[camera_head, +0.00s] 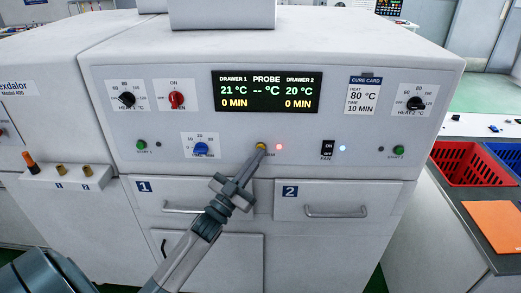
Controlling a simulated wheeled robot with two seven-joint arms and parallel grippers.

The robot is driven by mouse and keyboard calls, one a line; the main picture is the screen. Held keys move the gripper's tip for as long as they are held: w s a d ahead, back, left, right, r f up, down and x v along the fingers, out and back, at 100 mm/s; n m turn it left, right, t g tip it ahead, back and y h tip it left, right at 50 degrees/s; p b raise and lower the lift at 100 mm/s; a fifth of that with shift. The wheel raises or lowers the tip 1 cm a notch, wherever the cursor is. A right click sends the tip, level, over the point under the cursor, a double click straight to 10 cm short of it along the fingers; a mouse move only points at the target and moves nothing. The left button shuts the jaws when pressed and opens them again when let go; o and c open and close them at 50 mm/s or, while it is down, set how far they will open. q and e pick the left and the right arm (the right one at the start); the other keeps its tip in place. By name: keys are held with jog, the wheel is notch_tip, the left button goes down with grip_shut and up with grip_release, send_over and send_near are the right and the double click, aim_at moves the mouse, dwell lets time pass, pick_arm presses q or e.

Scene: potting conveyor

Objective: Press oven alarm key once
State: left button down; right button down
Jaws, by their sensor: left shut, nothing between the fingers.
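The white oven (140,75) fills the middle of the head view, with a control panel on its front. The yellow alarm key (262,145) is on the panel below the display; its label is partly hidden. My left gripper (261,151) is shut and empty, its tip at the key's lower edge. I cannot tell whether it touches or presses the key. The display (267,91) reads 21 °C and 20 °C for the drawers. My right gripper is not in view.
A blue timer knob (200,149) is left of the key, and a black fan switch (327,149) is right of it. Drawers 1 (185,189) and 2 (370,192) are shut below. Red (465,165) and blue bins stand at the right.

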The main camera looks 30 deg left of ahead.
pick_arm(q)
jog(key=shift+w, duration=0.15)
dwell(0.4)
jog(key=shift+s+d+p, duration=0.3)
jog(key=shift+s+d, duration=0.1)
jog(key=shift+s, duration=0.35)
jog(key=shift+s, duration=0.1)
jog(key=s+d, duration=0.1)
jog(key=s+p, duration=0.1)
jog(key=s+d, duration=0.1)
jog(key=s, duration=0.1)
jog(key=shift+d+p, duration=0.3)
jog(key=shift+p, duration=0.1)
jog(key=shift+f, duration=0.1)
dwell(0.9)
